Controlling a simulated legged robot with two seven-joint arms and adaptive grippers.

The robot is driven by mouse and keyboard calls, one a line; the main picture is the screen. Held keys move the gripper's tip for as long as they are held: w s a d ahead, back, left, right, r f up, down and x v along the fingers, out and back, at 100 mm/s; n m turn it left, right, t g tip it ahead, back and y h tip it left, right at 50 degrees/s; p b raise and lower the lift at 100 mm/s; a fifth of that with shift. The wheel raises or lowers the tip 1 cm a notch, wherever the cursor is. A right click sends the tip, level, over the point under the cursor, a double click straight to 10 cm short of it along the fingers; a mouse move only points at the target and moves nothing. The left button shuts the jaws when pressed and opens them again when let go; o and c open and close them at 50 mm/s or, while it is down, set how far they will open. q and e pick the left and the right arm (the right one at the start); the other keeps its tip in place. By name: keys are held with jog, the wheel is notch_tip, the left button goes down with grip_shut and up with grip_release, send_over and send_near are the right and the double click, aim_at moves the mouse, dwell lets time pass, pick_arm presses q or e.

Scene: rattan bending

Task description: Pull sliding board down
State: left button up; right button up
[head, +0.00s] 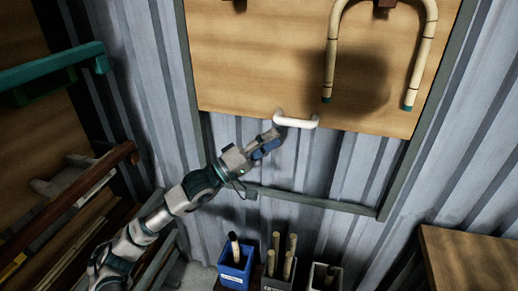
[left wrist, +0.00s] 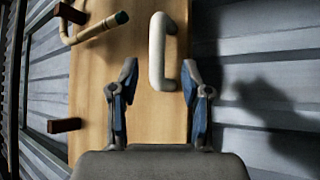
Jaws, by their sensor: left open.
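The sliding board (head: 260,60) is a wooden panel in a grey-green frame on the corrugated wall, and it fills the middle of the left wrist view (left wrist: 90,90). Its white handle (head: 297,121) sits at its lower edge; the handle also shows in the left wrist view (left wrist: 157,55). My left gripper (head: 270,141) is open just below and left of the handle. In the left wrist view its two fingers (left wrist: 158,75) lie on either side of the handle's near part; I cannot tell whether they touch it. My right gripper is not in view.
A bent rattan piece (head: 424,55) hangs on the board. Below stand a blue bin (head: 236,268) and other bins holding rods. A wooden table (head: 465,260) is at lower right, and a shelf with a brown rail (head: 75,205) is at left.

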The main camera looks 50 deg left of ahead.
pick_arm(q)
jog(key=v, duration=0.3)
jog(key=shift+s+f, duration=0.15)
jog(key=shift+s, duration=0.1)
dwell(0.4)
